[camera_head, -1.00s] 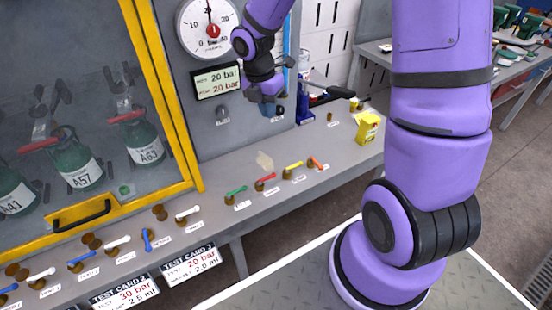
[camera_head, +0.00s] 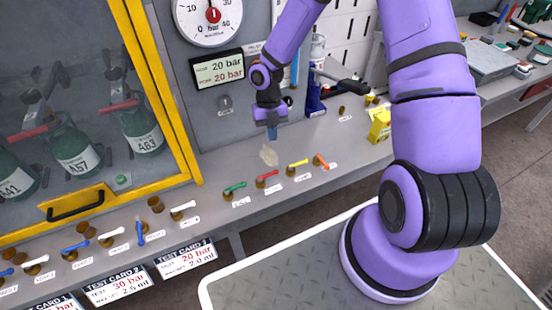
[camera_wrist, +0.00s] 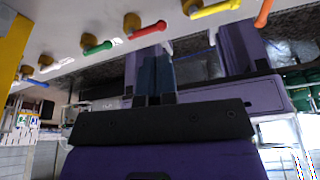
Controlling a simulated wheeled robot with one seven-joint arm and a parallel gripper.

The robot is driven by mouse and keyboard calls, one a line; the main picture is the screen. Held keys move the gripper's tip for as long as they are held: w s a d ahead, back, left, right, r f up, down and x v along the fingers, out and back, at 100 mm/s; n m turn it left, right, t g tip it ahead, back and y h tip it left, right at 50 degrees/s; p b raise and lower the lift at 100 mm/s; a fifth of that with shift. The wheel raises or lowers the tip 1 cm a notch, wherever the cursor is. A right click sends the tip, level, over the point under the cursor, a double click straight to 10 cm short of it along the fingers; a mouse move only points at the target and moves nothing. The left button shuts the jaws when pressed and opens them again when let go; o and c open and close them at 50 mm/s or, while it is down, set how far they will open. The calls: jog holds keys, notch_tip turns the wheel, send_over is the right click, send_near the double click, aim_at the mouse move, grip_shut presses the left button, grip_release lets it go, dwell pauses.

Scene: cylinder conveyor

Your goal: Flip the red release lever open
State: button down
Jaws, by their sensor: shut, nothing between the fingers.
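The red lever (camera_head: 267,176) lies flat on its brass fitting at the front of the grey bench, between a green lever (camera_head: 235,188) and a yellow lever (camera_head: 297,164). It also shows in the wrist view (camera_wrist: 148,29). My gripper (camera_head: 272,134) points down with blue fingers, above and behind the red lever and apart from it. Its fingers are shut and empty. In the wrist view my gripper's fingers (camera_wrist: 154,62) reach up to just below the red lever's handle in the picture; the gap in depth is unclear.
An orange lever (camera_head: 321,161) stands right of the yellow one. A pale translucent piece (camera_head: 268,153) lies behind the red lever. A display (camera_head: 217,69) is on the back panel. A yellow-framed cabinet (camera_head: 172,110) is left, a yellow box (camera_head: 379,125) right.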

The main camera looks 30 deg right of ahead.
aim_at(267, 176)
jog(key=x, duration=1)
jog(key=shift+d, duration=0.1)
jog(key=shift+s+d+m+y, duration=0.15)
jog(key=shift+s+m, duration=0.2)
jog(key=shift+m, duration=0.3)
jog(key=shift+s+m+y, duration=0.15)
jog(key=shift+s+m, duration=0.2)
jog(key=shift+m, duration=0.3)
